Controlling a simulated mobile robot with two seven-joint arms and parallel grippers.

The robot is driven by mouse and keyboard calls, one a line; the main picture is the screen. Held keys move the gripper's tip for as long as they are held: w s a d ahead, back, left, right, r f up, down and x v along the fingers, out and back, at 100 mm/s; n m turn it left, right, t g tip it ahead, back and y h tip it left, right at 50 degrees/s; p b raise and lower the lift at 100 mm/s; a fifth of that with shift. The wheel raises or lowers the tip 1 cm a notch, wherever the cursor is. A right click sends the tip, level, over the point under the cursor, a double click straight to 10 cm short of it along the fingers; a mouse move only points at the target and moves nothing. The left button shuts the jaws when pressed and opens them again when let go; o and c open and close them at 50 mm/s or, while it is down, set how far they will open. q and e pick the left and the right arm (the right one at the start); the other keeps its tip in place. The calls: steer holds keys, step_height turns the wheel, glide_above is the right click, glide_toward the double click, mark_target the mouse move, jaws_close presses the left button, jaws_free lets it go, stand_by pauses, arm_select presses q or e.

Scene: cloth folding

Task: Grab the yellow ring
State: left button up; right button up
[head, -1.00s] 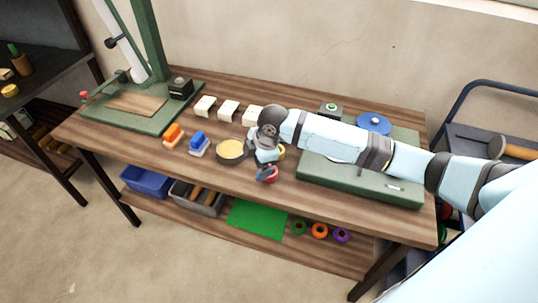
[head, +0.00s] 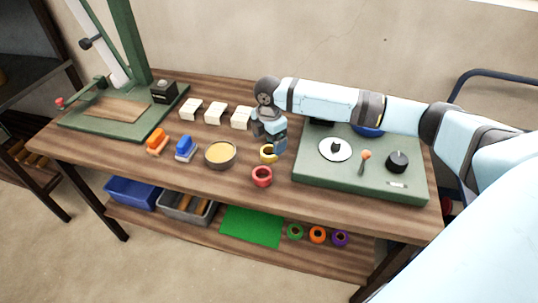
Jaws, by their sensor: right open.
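The yellow ring (head: 268,153) lies on the wooden table (head: 215,185), right of a bowl and just behind a red ring (head: 262,176). My right gripper (head: 274,147) is open, above and very close to the yellow ring, and hides part of it. I cannot tell whether the fingers touch the ring. My right arm reaches in from the right across the back of the green machine base. My left gripper does not show.
A bowl of yellow stuff (head: 220,154) stands left of the yellow ring. White blocks (head: 215,113) stand behind it. A blue brush (head: 185,148) and orange brush (head: 157,141) are further left. The green machine base (head: 310,175) is at the right. Other rings (head: 317,235) lie on the lower shelf.

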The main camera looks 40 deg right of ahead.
mark_target(268, 152)
steer(key=shift+w+a+f+b, duration=0.1)
steer(key=shift+f+b, duration=0.25)
steer(key=shift+f, duration=2.35)
steer(key=c, duration=1)
